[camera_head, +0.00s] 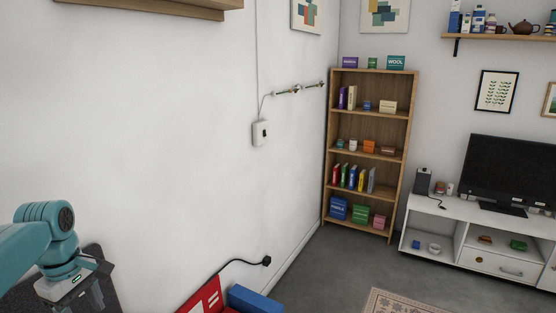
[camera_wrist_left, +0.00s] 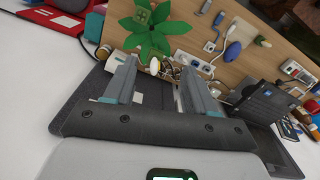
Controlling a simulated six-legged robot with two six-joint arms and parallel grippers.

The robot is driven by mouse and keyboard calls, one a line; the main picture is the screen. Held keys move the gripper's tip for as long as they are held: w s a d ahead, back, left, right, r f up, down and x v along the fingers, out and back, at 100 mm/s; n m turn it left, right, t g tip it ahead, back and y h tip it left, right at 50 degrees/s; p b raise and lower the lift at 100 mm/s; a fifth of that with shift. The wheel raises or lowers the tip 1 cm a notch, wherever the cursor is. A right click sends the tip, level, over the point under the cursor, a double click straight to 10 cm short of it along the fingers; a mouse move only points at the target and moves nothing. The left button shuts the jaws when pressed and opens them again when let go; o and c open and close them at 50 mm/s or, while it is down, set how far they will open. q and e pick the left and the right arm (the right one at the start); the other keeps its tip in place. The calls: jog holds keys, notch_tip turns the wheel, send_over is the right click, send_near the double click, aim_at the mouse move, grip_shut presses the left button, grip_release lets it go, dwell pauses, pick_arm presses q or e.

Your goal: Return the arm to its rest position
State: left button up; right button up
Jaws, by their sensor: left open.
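My left arm (camera_head: 45,235) comes in at the lower left of the head view, teal with a grey wrist. Its left gripper (camera_head: 92,290) points down at the picture's lower edge. In the left wrist view the two grey fingers of this gripper (camera_wrist_left: 160,75) stand apart with nothing held between them. A dark grey tray or mat (camera_wrist_left: 75,95) lies beneath and around the fingers. My right arm and gripper are in neither view.
In the wrist view a wooden surface (camera_wrist_left: 272,65) bears a green plant (camera_wrist_left: 147,35) and a white power strip (camera_wrist_left: 195,61). A dark box (camera_wrist_left: 262,103) stands right. In the head view a wooden bookcase (camera_head: 371,127) and white TV stand (camera_head: 440,224) are far off.

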pick_arm(q)
jog(key=d+f+m+h, duration=0.1)
jog(key=d+f+m, duration=0.1)
jog(key=d+f, duration=0.45)
jog(key=d+f+m+h, duration=0.1)
jog(key=d+f+m, duration=0.2)
jog(key=f, duration=0.7)
jog(key=d+f+m, duration=0.2)
jog(key=d+f, duration=0.3)
jog(key=f, duration=0.3)
jog(key=s+d+f+m, duration=0.2)
jog(key=s+d+f, duration=0.2)
jog(key=s, duration=0.2)
jog(key=s+d+f+m+h, duration=0.1)
jog(key=s+d+f+m, duration=0.1)
jog(key=s+d+f, duration=0.2)
jog(key=s+d+f+m, duration=0.2)
jog(key=s+d+f, duration=0.2)
jog(key=s, duration=0.5)
jog(key=shift+s+d+f+h, duration=0.3)
jog(key=shift+f+h, duration=0.1)
jog(key=shift+f, duration=0.05)
jog(key=shift+c, duration=1.2)
jog(key=shift+a+t, duration=0.15)
jog(key=shift+t, duration=0.15)
